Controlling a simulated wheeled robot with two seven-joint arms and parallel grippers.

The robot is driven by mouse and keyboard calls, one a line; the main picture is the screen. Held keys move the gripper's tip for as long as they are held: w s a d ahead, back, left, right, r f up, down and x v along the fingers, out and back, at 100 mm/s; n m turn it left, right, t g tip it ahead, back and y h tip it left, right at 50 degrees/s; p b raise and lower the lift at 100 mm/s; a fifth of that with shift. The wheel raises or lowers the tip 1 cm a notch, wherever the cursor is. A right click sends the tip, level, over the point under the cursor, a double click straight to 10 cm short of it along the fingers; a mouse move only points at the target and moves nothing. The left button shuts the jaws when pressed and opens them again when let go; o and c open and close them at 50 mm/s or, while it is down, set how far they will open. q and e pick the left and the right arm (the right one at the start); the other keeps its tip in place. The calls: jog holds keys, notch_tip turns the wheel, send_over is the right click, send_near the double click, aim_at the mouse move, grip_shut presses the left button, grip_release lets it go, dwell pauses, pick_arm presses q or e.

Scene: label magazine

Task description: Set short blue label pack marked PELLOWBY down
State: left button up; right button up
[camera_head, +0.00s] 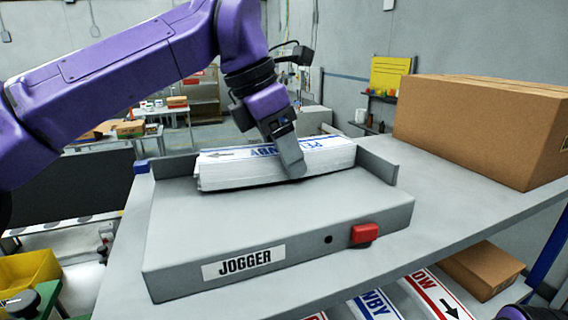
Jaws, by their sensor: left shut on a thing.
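The short blue label pack (230,172) is a white stack of sheets with blue stripes, a dark arrow and blue print on top. The print appears upside down from here and is partly covered by my gripper. The pack lies across the grey bed of the jogger (300,215), near the low back walls. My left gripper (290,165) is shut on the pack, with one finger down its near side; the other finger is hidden. The pack looks level and at or very near the bed; I cannot tell whether it fully rests there. My right gripper is out of view.
The jogger has a red button (364,233) on its front. A large cardboard box (475,125) stands on the grey bench to the right. Label packs with blue (375,304) and red print (438,295) and a small carton (482,268) lie on a lower shelf. The jogger's front bed is clear.

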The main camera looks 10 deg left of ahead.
pick_arm(q)
jog(key=shift+a+f, duration=0.1)
jog(key=shift+f, duration=0.35)
jog(key=shift+c, duration=0.7)
jog(key=s, duration=0.2)
jog(key=shift+s+r, duration=0.35)
jog(key=shift+r, duration=0.05)
jog(key=shift+c, duration=0.7)
jog(key=shift+f, duration=0.15)
jog(key=o, duration=1.2)
jog(key=shift+w+f, duration=0.2)
jog(key=shift+w, duration=0.15)
jog(key=o, duration=0.3)
jog(key=shift+w, duration=0.25)
jog(key=shift+o, duration=0.2)
jog(key=shift+s, duration=0.25)
jog(key=shift+w+r, duration=0.1)
jog(key=shift+r, duration=0.35)
jog(key=p+v, duration=0.2)
jog(key=v, duration=0.9)
jog(key=shift+r+p, duration=0.25)
jog(key=shift+p, duration=0.1)
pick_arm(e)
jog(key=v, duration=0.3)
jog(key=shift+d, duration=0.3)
pick_arm(q)
jog(key=shift+a, duration=0.1)
